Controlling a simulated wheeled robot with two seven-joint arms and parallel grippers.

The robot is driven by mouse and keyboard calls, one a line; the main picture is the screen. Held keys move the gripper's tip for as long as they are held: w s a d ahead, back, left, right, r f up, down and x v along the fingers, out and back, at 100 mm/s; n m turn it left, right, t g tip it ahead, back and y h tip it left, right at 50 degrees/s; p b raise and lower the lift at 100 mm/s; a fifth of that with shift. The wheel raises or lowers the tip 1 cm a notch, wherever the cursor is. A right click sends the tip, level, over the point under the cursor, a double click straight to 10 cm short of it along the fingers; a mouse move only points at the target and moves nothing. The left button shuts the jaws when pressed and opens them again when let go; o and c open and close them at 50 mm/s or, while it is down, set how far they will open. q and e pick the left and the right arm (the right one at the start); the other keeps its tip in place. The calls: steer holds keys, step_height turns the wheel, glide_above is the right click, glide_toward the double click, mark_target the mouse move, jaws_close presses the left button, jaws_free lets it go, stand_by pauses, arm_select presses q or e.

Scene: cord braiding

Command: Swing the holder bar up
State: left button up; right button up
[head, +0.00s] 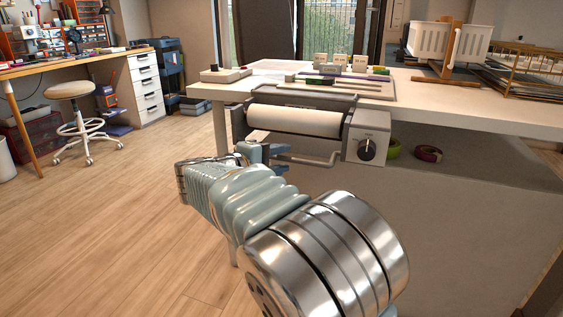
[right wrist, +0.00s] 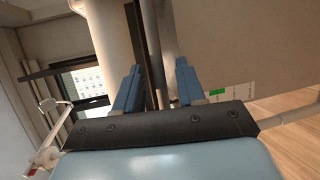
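The holder bar (head: 312,162) appears as a thin metal rod hanging below the white roller (head: 295,121) at the table's front edge. A grey end housing with a dark knob (head: 367,149) stands to its right. My right gripper (head: 262,152) is at the left part of the bar, just below the roller. In the right wrist view its two blue fingers (right wrist: 158,88) stand apart, and a grey rod (right wrist: 168,42) and a dark strip run between or just behind them. I cannot tell whether a finger touches the rod. My left gripper is not in view.
The white table (head: 480,110) carries a small control box (head: 225,74), several small blocks and a white basket (head: 445,41). The wooden floor to the left is clear up to a stool (head: 80,118).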

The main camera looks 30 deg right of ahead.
mark_target(287, 129)
steer(key=shift+w+d, duration=0.15)
steer(key=shift+d, duration=0.35)
jaws_close()
step_height(287, 129, up, 3)
steer(key=g+y+p, duration=0.1)
steer(key=p, duration=0.5)
steer(key=n+y+p, duration=0.1)
steer(key=y+p, duration=0.1)
steer(key=p, duration=0.4)
steer(key=shift+r+g, duration=0.15)
steer(key=shift+g, duration=0.25)
steer(key=n+g+y+p, duration=0.1)
steer(key=g+y+p, duration=0.1)
steer(key=y+p, duration=0.1)
steer(key=w+d+r+n+g+y+p, duration=0.1)
steer(key=g+y+p, duration=0.2)
steer(key=w+d+r+n+g+y+p, duration=0.1)
steer(key=g+y+p, duration=0.1)
steer(key=y+p, duration=0.2)
steer(key=shift+w+d, duration=0.15)
steer(key=shift+d, duration=0.1)
steer(key=shift+g, duration=0.3)
